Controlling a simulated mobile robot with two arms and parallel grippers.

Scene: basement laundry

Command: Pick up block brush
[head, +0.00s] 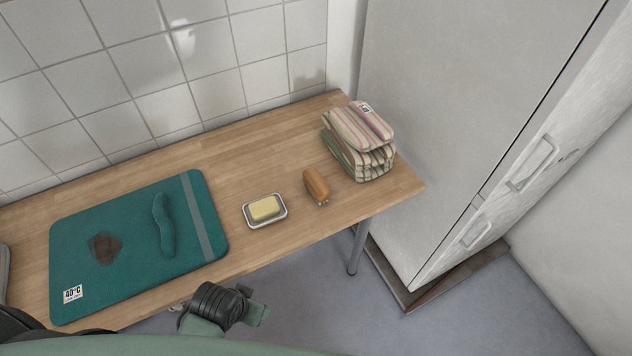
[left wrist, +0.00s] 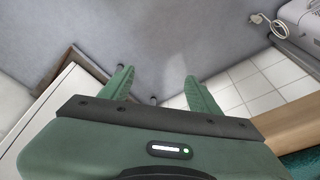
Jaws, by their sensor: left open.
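The block brush (head: 316,186) is a small brown wooden block with pale bristles just showing at its lower edge. It lies on the wooden table (head: 250,165), between the soap dish and the folded cloths. My left gripper (left wrist: 158,86) is open and empty in the left wrist view, with its two green fingers apart over bare floor. The brush is not in that view. In the head view a green and black part of my arm shows at the table's front edge, well apart from the brush. My right gripper is not in view.
A metal dish with yellow soap (head: 265,209) sits left of the brush. Striped folded cloths (head: 359,139) are stacked behind it to the right. A teal mat (head: 130,275) with a dark stain and a rolled teal piece covers the table's left. A tall white cabinet (head: 455,100) stands right.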

